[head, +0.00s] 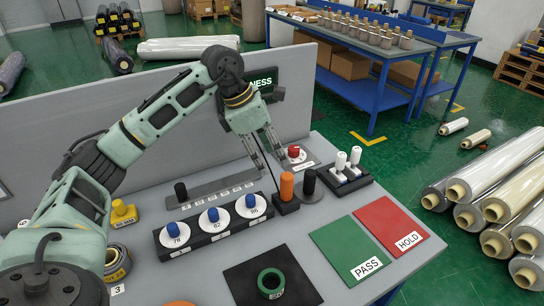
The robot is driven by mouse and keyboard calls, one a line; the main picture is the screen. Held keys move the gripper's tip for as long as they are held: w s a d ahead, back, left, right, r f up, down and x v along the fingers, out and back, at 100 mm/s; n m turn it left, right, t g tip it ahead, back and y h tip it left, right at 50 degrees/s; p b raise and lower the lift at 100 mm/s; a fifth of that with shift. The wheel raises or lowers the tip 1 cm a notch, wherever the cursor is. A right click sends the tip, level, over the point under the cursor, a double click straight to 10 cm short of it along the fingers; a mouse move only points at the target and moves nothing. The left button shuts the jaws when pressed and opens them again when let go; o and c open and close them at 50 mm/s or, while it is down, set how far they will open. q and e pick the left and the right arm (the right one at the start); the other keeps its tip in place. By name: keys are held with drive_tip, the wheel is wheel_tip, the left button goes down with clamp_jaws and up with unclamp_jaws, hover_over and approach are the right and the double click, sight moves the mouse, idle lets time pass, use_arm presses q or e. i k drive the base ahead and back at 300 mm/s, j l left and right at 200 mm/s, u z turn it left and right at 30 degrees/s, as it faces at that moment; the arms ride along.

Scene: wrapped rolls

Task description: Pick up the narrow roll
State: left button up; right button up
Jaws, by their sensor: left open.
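My left gripper (268,157) is open and points down over the back of the grey table (330,205). Its fingers hang above and behind an orange cylinder (287,186) on a dark block and a black cylinder (309,181) beside it. Nothing shows between the fingers. A short green ring-shaped roll (270,283) lies on a black mat (238,282) at the table's front, well away from the gripper. A yellow-and-dark ring roll (117,264) lies at the left, partly hidden by my arm. I cannot tell which is the narrow roll. My right gripper is not in view.
A black rack (216,236) holds three numbered white discs with blue knobs. A red button (294,152) and white-topped pegs (348,164) stand behind. Green PASS (347,248) and red HOLD (392,225) mats are clear. A grey panel (150,110) closes the back.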

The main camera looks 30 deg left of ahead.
sight(118, 263)
drive_tip(key=k+l, duration=1.5)
drive_tip(key=k, duration=0.25)
